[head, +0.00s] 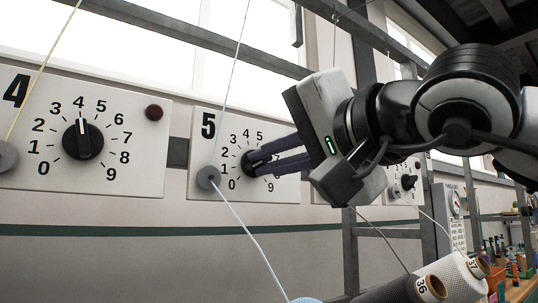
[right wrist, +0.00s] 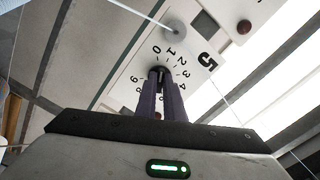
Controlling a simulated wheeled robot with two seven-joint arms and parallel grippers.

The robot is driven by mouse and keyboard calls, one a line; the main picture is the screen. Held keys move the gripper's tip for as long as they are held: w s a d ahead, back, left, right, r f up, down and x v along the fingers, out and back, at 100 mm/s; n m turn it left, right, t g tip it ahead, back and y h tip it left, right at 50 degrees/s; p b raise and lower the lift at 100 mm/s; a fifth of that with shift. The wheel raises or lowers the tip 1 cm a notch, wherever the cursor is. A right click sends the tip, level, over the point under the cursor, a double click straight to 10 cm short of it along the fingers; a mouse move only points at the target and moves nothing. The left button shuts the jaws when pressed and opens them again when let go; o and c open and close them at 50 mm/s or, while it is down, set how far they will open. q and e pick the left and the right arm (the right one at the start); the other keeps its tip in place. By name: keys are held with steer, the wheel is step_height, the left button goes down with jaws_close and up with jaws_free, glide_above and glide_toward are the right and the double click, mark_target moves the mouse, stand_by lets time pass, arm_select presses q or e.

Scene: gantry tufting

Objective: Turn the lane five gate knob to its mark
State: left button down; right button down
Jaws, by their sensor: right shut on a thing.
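The lane five panel (head: 203,119) is a white plate with a large 5 and a dial numbered from 0 to 9. Its black gate knob (head: 247,163) sits in the middle of the dial, partly hidden by my fingers. My right gripper (head: 254,164) reaches in from the right and is shut on the knob. In the right wrist view the two purple fingers (right wrist: 160,77) close around the knob (right wrist: 158,71), with the dial numbers around it. The knob's pointer and any mark on the dial are hidden or too small to tell. My left gripper is not in view.
The lane four panel (head: 110,100), with its black knob (head: 83,140) pointing near 4, is at the left. A pale yarn runs through the grey eyelet (head: 208,178) beside the lane five dial. Yarn cones (head: 430,288) stand at the lower right. Grey frame bars cross behind.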

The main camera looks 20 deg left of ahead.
steer(key=shift+f+n, duration=0.1)
steer(key=shift+n, duration=1.3)
steer(key=c, duration=1.9)
jaws_free()
steer(key=shift+o, duration=0.2)
steer(key=shift+s+d, duration=0.3)
steer(key=shift+d, duration=0.15)
steer(key=b+v, duration=0.2)
steer(key=v, duration=0.7)
